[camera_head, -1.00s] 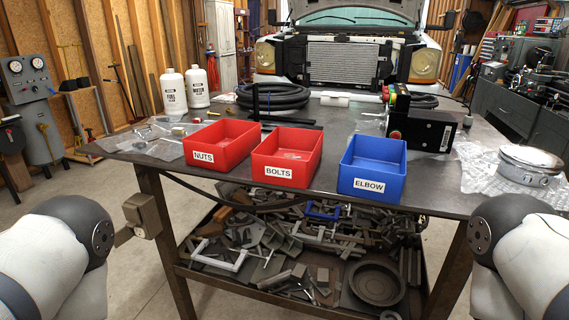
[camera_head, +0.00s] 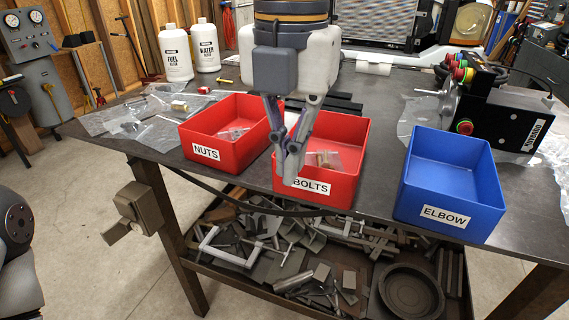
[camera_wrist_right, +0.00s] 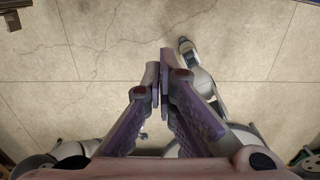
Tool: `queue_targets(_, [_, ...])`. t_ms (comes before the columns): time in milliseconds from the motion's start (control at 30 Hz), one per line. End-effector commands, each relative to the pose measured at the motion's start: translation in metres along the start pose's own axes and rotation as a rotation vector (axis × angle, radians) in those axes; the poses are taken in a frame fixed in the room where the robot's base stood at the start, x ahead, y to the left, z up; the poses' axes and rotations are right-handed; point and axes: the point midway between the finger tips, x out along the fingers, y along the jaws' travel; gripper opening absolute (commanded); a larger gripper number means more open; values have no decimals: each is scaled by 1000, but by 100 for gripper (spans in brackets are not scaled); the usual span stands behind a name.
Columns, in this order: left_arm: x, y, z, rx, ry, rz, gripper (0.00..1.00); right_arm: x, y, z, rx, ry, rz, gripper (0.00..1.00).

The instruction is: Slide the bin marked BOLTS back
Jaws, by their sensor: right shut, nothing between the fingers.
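The red bin marked BOLTS (camera_head: 342,190) sits upright at the table's front edge, between the other two bins. Small parts in a clear bag lie inside it. My right gripper (camera_head: 291,170) points down in front of this bin in the head view. Its fingers are shut and empty and cover part of the bin's left side and the start of its label. Whether the fingertips touch the bin's front wall cannot be told. In the right wrist view the closed fingers (camera_wrist_right: 161,88) show over bare concrete floor, with no bin in sight. My left gripper is not seen.
The red NUTS bin (camera_head: 205,155) stands close on the left, the blue ELBOW bin (camera_head: 440,215) on the right. Black bars (camera_head: 345,105) lie behind the BOLTS bin. A black device (camera_head: 505,115) stands at the back right. White bottles (camera_head: 175,52) stand at the back left.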

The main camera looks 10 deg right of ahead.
Motion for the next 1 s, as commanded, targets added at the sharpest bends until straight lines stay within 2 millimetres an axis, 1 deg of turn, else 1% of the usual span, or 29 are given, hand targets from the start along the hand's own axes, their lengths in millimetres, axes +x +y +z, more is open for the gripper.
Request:
queue_targets(33, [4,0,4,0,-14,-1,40,13,-1,1,-2,8,-9,0])
queue_targets(100, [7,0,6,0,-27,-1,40,29,-1,1,-4,9,-11,0])
queue_targets(300, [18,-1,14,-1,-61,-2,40,75,-1,1,-5,11,-12,0])
queue_targets(433, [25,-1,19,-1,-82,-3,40,102,-1,0,-5,9,-12,0])
queue_targets(500, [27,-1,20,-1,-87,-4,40,98,0,16,1,6,-5,0])
queue_targets(600, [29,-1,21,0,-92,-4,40,97,0,30,-2,4,-5,0])
queue_targets(700, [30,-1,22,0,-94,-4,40,96,0,38,-3,2,-6,0])
queue_targets(1000, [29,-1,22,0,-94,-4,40,94,0,41,-6,0,-5,0])
